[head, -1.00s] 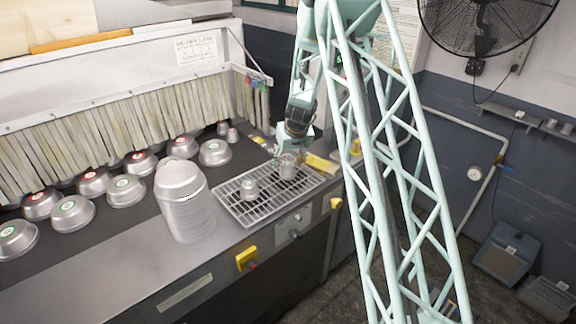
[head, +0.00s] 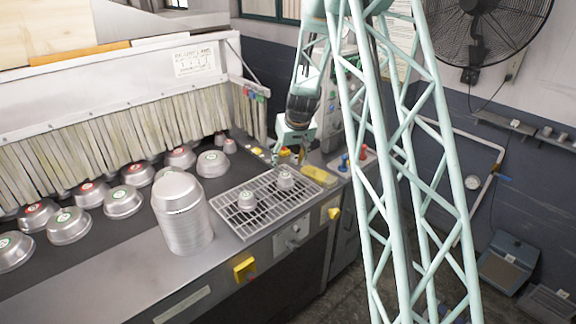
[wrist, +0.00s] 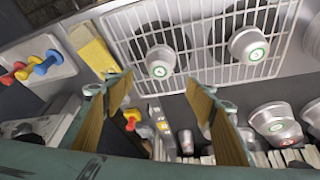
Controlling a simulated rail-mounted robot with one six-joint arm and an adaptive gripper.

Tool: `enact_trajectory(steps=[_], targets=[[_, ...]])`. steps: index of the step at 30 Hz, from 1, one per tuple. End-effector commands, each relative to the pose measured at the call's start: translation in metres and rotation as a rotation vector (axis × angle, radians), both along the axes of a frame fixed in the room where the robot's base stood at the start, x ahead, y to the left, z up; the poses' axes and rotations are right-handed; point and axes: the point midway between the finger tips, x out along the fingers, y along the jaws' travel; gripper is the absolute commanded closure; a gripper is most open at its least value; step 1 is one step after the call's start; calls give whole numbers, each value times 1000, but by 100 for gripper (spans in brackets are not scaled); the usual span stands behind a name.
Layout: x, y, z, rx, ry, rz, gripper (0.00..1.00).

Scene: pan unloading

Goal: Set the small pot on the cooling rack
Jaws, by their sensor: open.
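Two small silver pots with green round labels sit upside down on the wire cooling rack (head: 262,221): a left one (head: 247,200) and a right one (head: 285,179). In the wrist view they show as the near-middle pot (wrist: 161,61) and the pot to its right (wrist: 248,45). My gripper (head: 289,155) is open and empty, above and behind the right pot and apart from it. In the wrist view its two fingers (wrist: 158,92) are spread with nothing between them. Two more small pots (head: 230,146) stand on the dark belt near the strip curtain.
Several larger pots (head: 124,201) lie upside down on the belt at left. A tall stack of silver pans (head: 184,222) stands just left of the rack. A yellow block (head: 319,176) lies right of the rack. Bare rack remains around both small pots.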

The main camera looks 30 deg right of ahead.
Motion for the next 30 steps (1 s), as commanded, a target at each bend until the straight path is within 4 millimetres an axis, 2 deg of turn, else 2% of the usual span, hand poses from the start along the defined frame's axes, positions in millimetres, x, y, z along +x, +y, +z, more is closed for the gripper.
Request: enact_trajectory(steps=[6, 30], targets=[[-3, 0, 8, 0, 0, 1, 49], [-5, 3, 13, 0, -1, 2, 49]])
